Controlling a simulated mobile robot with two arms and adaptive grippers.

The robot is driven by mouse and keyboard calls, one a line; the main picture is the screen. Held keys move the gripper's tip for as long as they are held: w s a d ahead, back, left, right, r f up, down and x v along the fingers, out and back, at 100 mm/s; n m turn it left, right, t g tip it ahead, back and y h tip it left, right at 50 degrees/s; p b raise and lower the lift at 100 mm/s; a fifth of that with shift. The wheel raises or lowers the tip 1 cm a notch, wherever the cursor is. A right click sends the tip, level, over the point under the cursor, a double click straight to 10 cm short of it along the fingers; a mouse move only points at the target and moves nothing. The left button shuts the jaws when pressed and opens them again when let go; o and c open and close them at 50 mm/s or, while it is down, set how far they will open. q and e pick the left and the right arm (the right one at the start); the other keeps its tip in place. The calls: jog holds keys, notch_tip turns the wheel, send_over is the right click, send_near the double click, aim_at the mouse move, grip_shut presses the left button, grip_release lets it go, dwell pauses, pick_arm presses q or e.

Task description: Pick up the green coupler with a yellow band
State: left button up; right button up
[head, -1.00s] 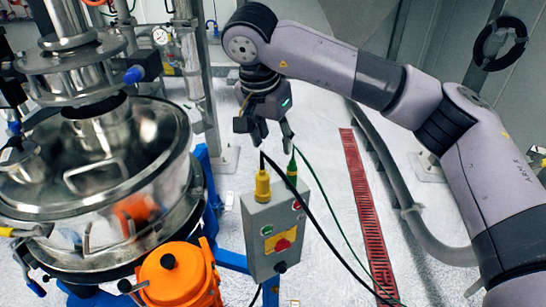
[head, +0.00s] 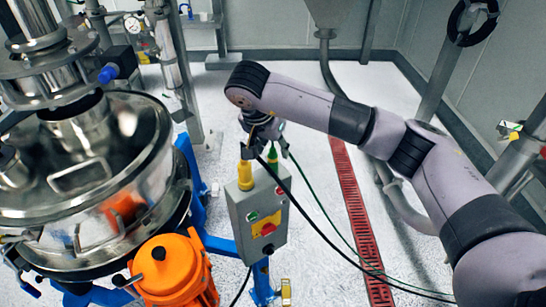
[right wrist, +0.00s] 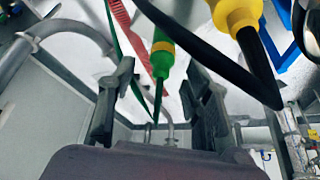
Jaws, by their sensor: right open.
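The green coupler with a yellow band (head: 273,161) stands on top of the grey control box (head: 259,222), a green cable leading from it. In the right wrist view the coupler (right wrist: 161,58) shows its yellow band clearly. My right gripper (head: 268,147) is at the coupler's upper end in the head view and partly hides it. In the right wrist view the right gripper (right wrist: 155,95) is open, with the coupler and its cable showing between the two fingers. Contact cannot be told. My left gripper is not in view.
A yellow coupler (head: 245,176) with a thick black cable stands close left of the green one; the cable crosses near the right finger in the wrist view. The steel sifter (head: 85,180) and an orange motor (head: 172,270) stand left. A red floor grate (head: 352,210) lies right.

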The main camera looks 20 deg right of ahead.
aim_at(275, 156)
jog(key=p+x, duration=0.2)
jog(key=x, duration=0.2)
jog(key=shift+f+p, duration=0.2)
jog(key=shift+p, duration=0.1)
jog(key=shift+f, duration=0.3)
jog(key=shift+c, duration=0.4)
grip_shut()
